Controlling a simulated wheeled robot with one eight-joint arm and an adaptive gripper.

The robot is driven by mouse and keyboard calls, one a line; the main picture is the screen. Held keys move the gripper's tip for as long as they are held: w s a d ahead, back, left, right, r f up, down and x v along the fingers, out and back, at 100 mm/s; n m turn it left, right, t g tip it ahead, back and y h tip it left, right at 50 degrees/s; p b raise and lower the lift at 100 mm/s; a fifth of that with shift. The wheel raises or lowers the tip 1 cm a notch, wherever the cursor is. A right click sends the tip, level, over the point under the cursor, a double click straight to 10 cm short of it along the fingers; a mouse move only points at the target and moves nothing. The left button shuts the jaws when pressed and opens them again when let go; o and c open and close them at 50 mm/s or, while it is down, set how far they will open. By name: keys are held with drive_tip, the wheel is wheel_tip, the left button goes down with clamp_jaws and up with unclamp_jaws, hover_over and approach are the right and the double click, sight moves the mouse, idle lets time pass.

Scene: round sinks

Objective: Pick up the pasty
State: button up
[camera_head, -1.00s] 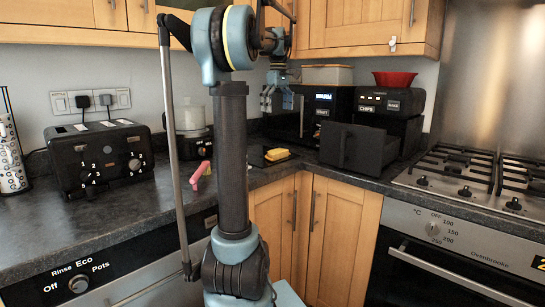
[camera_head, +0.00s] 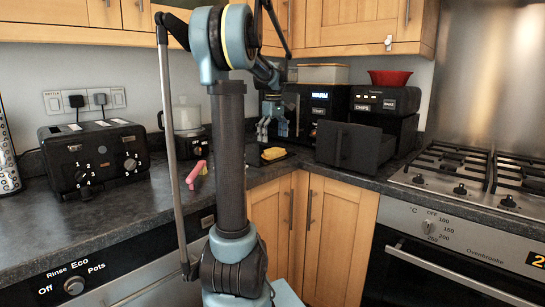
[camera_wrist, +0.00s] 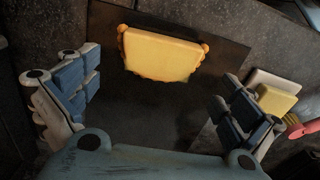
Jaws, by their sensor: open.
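The pasty (camera_head: 274,154) is a yellow, half-round piece with a crimped edge. It lies on a dark flat board (camera_head: 291,158) on the counter, in the corner left of the black appliances. In the wrist view the pasty (camera_wrist: 160,54) sits at the top middle, on the dark board (camera_wrist: 225,55). My gripper (camera_head: 266,139) is just above and slightly left of the pasty in the head view. In the wrist view my gripper (camera_wrist: 155,100) is open and empty, its two blue-grey fingers wide apart, with the pasty ahead of and between them, not touched.
A pink-handled item (camera_head: 196,174) lies left of the board; the wrist view also shows a pale yellow block (camera_wrist: 277,98). A black toaster (camera_head: 95,155) and an open-drawered air fryer (camera_head: 343,147) flank the area. The counter front left is clear.

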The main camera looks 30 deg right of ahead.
sight(273, 150)
drive_tip(key=shift+s+f, duration=0.1)
drive_tip(key=shift+f, duration=2.35)
drive_tip(key=c, duration=0.9)
